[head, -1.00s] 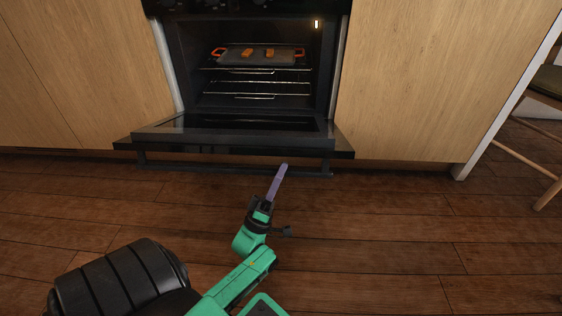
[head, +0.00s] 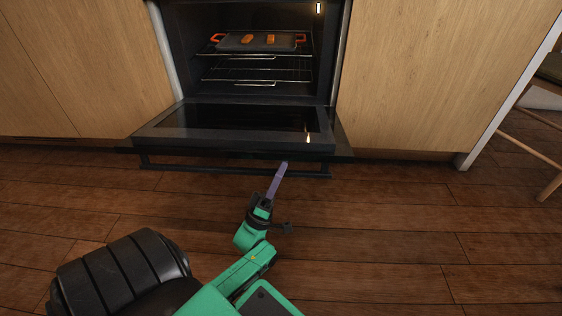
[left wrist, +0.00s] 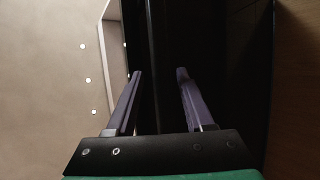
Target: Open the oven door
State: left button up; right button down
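The black oven door (head: 170,131) is swung down, its inner glass facing up and the cavity open behind it. It looks close to flat. Its dark bar handle (head: 220,171) runs along the front edge. My left gripper (head: 284,164) has its purple fingers at the right part of that front edge, near the handle. I cannot tell whether they touch it. In the left wrist view the two fingers of my left gripper (left wrist: 160,72) stand apart, with dark surfaces beyond them and nothing clearly clasped. My right gripper is out of view.
Inside the oven (head: 250,55), a tray (head: 232,42) with orange handles and orange-brown pieces rests on a wire rack. Wooden cabinet fronts (head: 420,70) flank the oven. A wooden chair (head: 520,142) stands at the far right. The wooden floor (head: 400,230) in front is clear.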

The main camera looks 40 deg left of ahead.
pick_arm(q)
jog(key=shift+s+f, duration=0.2)
jog(key=shift+f, duration=0.05)
jog(key=p+v, duration=0.1)
jog(key=v, duration=1)
jog(key=shift+s, duration=0.2)
jog(key=shift+f, duration=0.15)
